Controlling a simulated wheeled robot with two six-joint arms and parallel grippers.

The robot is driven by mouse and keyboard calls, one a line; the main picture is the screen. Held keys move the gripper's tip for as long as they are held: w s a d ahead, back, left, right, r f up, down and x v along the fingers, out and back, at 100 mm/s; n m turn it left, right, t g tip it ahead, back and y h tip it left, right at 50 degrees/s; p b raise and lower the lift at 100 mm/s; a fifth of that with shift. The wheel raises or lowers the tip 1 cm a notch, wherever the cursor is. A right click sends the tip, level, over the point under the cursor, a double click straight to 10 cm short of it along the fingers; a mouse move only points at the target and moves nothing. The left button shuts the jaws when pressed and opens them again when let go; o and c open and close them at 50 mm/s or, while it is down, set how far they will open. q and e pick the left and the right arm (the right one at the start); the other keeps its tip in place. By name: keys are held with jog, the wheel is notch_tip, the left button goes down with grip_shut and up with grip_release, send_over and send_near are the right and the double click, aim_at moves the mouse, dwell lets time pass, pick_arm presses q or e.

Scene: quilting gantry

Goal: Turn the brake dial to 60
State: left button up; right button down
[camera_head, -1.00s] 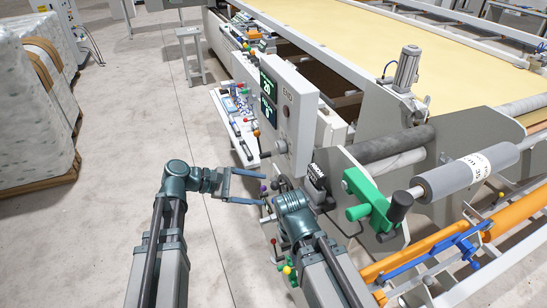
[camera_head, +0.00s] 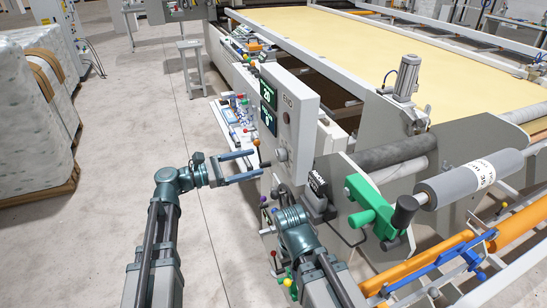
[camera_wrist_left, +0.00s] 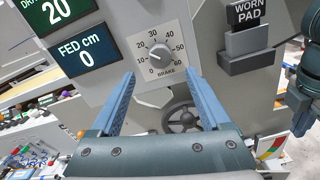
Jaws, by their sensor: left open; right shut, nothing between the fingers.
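The brake dial is a grey round knob on a light panel, with a scale from 0 to 60 around it. It is in the middle of the left wrist view (camera_wrist_left: 160,53) and low on the upright panel in the head view (camera_head: 281,154). Its pointer looks turned toward the low end at lower left; the exact mark is hard to read. My left gripper (camera_head: 256,163) is open and empty, its fingers pointing at the dial from the left, apart from it. In the left wrist view its blue fingers (camera_wrist_left: 161,78) flank the dial. My right gripper's fingers are hidden behind its wrist.
Screens on the panel (camera_head: 302,100) read 20 and FED cm 0. A handwheel (camera_wrist_left: 183,118) sits below the dial, and a WORN PAD block (camera_wrist_left: 246,40) is to its right. My right arm is close below. Open floor (camera_head: 130,110) lies left.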

aim_at(278, 156)
pick_arm(q)
jog(key=x, duration=0.7)
jog(key=shift+w+d, duration=0.1)
jog(key=shift+d, duration=0.2)
grip_shut()
